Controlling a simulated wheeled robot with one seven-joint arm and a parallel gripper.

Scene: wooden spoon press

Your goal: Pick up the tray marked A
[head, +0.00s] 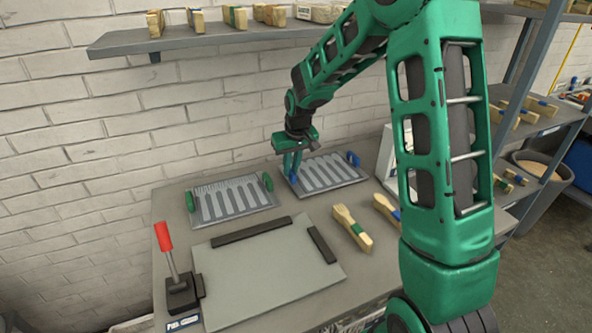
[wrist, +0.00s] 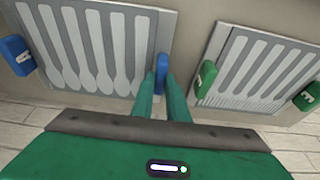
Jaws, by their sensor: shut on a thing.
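The grey slotted tray with blue handles (head: 335,186) is at the back of the bench in the head view. It also shows at the upper left of the wrist view (wrist: 165,30). Its far-left blue handle in the wrist view (wrist: 17,57) bears a letter A. My gripper (head: 292,174) is shut on the tray's other blue handle (wrist: 162,68), the left one in the head view. The fingers stand on both sides of this handle in the wrist view (wrist: 160,86). The tray looks level; I cannot tell whether it touches the bench.
A similar tray with green handles (head: 232,216) lies just left of the blue-handled one. In front are a grey board (head: 265,280) with dark bars and a red-handled lever (head: 165,240). Wooden spoon blanks (head: 350,226) lie at right. A shelf (head: 200,38) hangs above.

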